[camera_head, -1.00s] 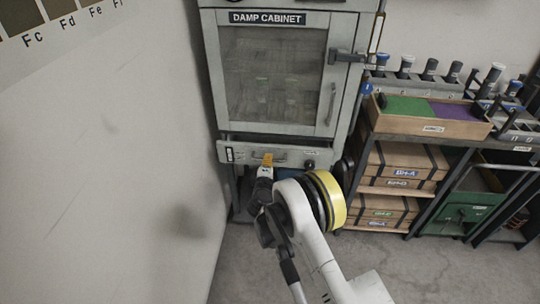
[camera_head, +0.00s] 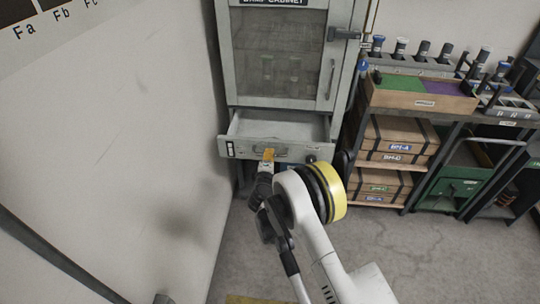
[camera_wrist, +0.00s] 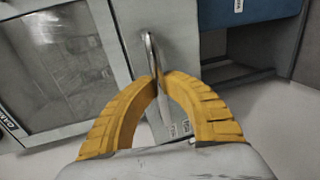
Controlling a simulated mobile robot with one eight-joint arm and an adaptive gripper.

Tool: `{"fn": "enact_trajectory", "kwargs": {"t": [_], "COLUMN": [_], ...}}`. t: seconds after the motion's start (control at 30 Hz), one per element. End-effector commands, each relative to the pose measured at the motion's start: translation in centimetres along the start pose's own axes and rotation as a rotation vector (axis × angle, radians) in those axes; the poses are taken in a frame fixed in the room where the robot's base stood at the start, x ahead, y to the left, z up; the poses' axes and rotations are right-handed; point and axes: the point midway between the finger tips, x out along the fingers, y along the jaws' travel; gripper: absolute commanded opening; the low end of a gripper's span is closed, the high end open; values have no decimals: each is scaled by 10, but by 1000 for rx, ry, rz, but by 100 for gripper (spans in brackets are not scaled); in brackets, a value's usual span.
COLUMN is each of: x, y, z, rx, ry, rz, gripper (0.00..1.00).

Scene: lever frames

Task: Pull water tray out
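The water tray (camera_head: 275,128) is a grey drawer under the glass door of the damp cabinet (camera_head: 280,55). It stands partly out, and its empty-looking inside shows from above. My gripper (camera_head: 268,155), with yellow fingers, is at the middle of the tray's front. In the wrist view, the fingertips of my gripper (camera_wrist: 157,76) come together around the thin metal handle (camera_wrist: 151,48) on the grey front panel (camera_wrist: 180,35). My gripper is shut on this handle. My wrist hides part of the front's lower edge.
A shelf unit (camera_head: 455,140) with wooden boxes (camera_head: 395,138) and capped tubes stands right of the cabinet. A pale wall (camera_head: 110,130) is close on the left. The concrete floor (camera_head: 420,245) is clear in front of the shelf.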

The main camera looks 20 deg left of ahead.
Motion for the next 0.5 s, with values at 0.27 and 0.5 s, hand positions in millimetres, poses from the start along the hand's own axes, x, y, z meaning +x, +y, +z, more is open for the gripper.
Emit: {"fn": "enact_trajectory", "kwargs": {"t": [0.27,0.5], "x": [0,-3], "y": [0,0], "z": [0,-1], "rx": [0,0], "ry": [1,1], "rz": [0,0], "gripper": [34,34]}}
